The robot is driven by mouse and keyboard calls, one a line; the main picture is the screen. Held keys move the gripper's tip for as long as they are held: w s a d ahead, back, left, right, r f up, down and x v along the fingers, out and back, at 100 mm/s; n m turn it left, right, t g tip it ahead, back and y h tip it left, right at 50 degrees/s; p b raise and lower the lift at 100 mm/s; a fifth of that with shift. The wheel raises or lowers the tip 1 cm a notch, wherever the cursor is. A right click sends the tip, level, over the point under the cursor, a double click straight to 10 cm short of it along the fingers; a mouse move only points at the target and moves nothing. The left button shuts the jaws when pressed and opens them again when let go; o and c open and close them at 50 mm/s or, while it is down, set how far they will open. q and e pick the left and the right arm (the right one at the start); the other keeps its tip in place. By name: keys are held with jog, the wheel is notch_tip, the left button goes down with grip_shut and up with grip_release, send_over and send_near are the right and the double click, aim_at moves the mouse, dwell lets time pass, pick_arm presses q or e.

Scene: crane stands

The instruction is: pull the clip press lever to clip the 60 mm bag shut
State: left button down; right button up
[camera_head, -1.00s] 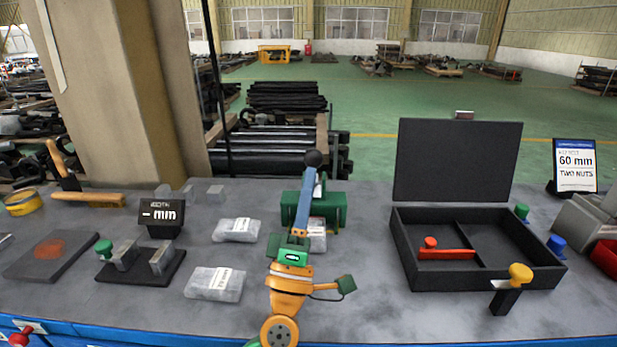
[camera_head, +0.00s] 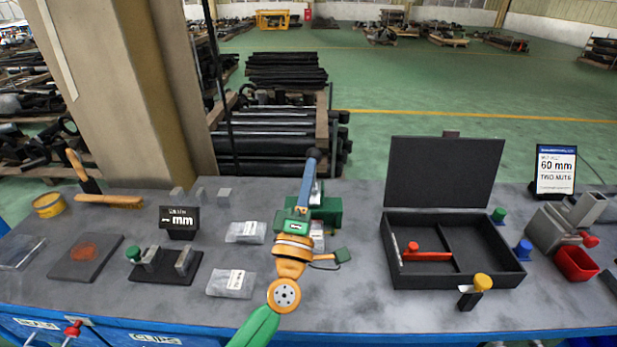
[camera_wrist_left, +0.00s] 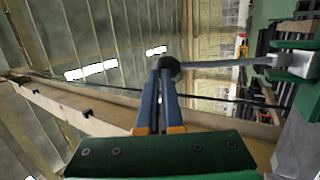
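The clip press (camera_head: 328,212) is green and stands mid-bench, partly hidden behind my left arm. Its lever ends in a black ball knob (camera_head: 313,153). The left wrist view shows the grey lever rod (camera_wrist_left: 225,63) running from the knob (camera_wrist_left: 169,66) to the press at the right edge. My left gripper (camera_head: 311,166) has its blue fingers closed at the knob, one on each side as far as I can see. A bag (camera_head: 318,236) shows at the press front, mostly hidden by my wrist. My right gripper is out of view.
Two clear bags (camera_head: 245,232) (camera_head: 231,283) lie left of my arm. A black gauge stand (camera_head: 178,222) shows "mm". An open black case (camera_head: 405,278) stands to the right, with a 60 mm sign (camera_head: 556,170) and red bin (camera_head: 575,264) beyond.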

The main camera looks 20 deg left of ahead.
pick_arm(q)
jog(key=x, duration=0.3)
jog(key=shift+w+a+r, duration=0.15)
jog(key=shift+a+r, duration=0.1)
jog(key=shift+r, duration=0.1)
jog(key=shift+a+x, duration=0.1)
jog(key=shift+x, duration=0.65)
jog(key=shift+a+x, duration=0.15)
jog(key=shift+x, duration=0.6)
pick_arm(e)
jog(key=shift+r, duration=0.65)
pick_arm(q)
jog(key=shift+f, duration=0.1)
